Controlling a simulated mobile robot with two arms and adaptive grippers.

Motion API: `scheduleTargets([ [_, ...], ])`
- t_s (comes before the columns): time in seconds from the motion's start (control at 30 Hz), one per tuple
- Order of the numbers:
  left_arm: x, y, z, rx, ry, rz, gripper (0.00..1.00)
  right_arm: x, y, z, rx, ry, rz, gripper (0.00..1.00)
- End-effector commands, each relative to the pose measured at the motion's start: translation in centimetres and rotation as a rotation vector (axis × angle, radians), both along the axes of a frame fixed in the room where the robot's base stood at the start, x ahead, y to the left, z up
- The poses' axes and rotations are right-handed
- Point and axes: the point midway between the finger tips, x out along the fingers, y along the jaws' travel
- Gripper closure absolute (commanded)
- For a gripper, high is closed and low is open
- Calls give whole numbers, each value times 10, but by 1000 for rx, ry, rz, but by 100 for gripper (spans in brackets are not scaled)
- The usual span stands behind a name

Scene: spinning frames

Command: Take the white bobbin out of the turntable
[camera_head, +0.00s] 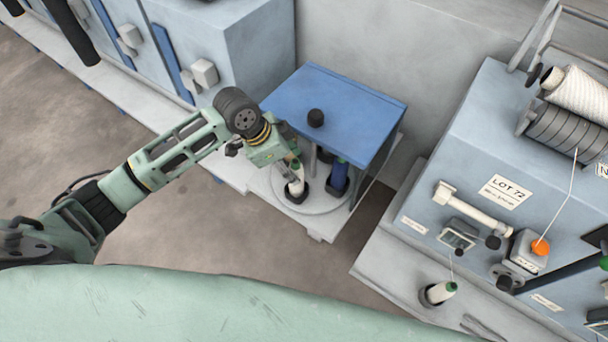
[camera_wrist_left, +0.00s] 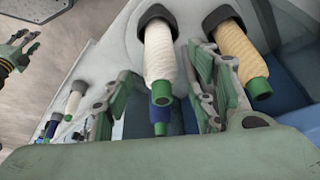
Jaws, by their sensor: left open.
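The white bobbin (camera_head: 296,186) stands upright in a dark holder on the pale round turntable (camera_head: 315,204), under the edge of a blue cover. Its green tip is at the left gripper (camera_head: 284,160). In the left wrist view the white bobbin (camera_wrist_left: 160,60) lies between the two spread green fingers of the left gripper (camera_wrist_left: 160,105), with gaps on both sides. A blue bobbin (camera_head: 338,178) stands beside it on the turntable. A tan bobbin (camera_wrist_left: 235,50) is just outside the finger on the right. The right gripper (camera_wrist_left: 30,42) is far off at the left edge, fingers apart and empty.
The blue cover (camera_head: 340,105) with a black knob overhangs the turntable's back. Blue-grey cabinets (camera_head: 225,50) stand at back left. A machine (camera_head: 480,160) labelled LOT 72 is at right, with another white bobbin (camera_head: 440,292) at its front. Floor is clear in front.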

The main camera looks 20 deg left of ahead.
Motion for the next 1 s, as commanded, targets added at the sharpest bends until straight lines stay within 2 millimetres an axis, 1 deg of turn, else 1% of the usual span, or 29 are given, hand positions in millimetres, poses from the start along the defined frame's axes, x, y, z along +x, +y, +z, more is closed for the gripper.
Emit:
scheduleTargets([
  [0.03,0,-3,-7,-2,4,0,47,-7,6,0,7,9,-1,60],
  [0.2,3,-8,-25,-2,3,1,47,-29,24,2,28,39,-1,60],
  [0.3,5,-11,-41,-2,4,3,47,-34,28,5,31,48,1,60],
  [0.4,8,-15,-54,-2,2,1,47,-32,25,4,28,44,2,60],
  [0.5,9,-17,-60,-1,0,2,47,-26,20,4,22,37,3,60],
  [0.63,10,-17,-62,0,-2,2,47,-16,15,5,17,22,1,60],
  [0.73,10,-17,-62,-1,-1,1,47,-13,12,5,14,16,-2,60],
  [0.77,10,-17,-62,-1,-1,1,49,-13,12,5,14,15,-2,60],
  [1.0,10,-17,-62,-1,-1,1,70,-14,12,5,14,18,-2,60],
])
